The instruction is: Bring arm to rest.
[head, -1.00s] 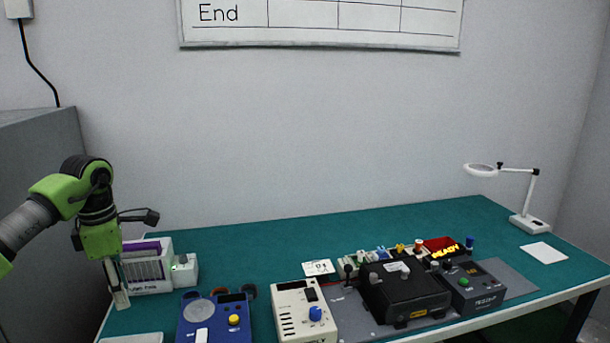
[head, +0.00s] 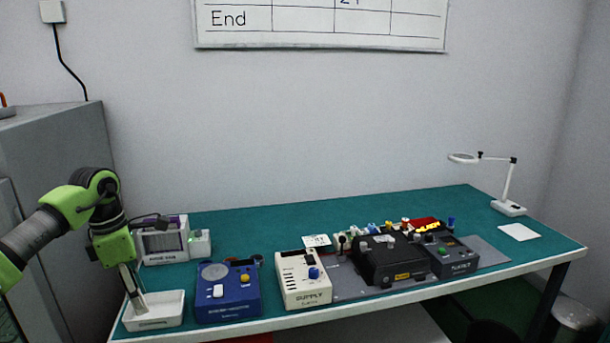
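My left arm comes in from the left, with its green and black wrist bent downward. My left gripper (head: 140,305) points down at the left end of the bench, in front of or over a small white tray (head: 172,318). Its fingers look narrow and close together from here. I cannot tell whether they are open or shut, or whether they touch the tray. My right gripper is not in view.
The green-topped bench (head: 270,220) holds a blue device (head: 228,308), a cream supply unit (head: 303,290), a black unit (head: 390,265) and a magnifier lamp (head: 508,207). A white device (head: 165,250) stands behind my gripper. A grey cabinet (head: 55,150) is at left. The bench's back is clear.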

